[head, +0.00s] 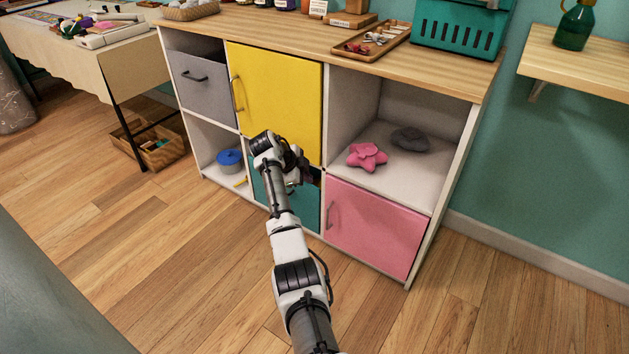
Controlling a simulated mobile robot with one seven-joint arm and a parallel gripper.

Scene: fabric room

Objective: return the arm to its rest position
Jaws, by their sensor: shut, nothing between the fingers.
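My arm reaches forward from the bottom of the head view, bent at a joint in front of the cabinet. My gripper (312,176) is at the far end, small and dark, partly hidden by my own wrist. It is shut and empty. It appears in front of the teal door (269,187), close to the lower edge of the yellow door (277,97) and left of the pink door (371,228). Whether it touches the cabinet (437,220) cannot be told.
An open right compartment holds a pink star-shaped item (367,157) and a dark grey item (410,139). A blue pot (229,160) sits in the lower left compartment. A tray (372,42) and teal basket (462,29) stand on top. The wooden floor (170,270) in front is clear.

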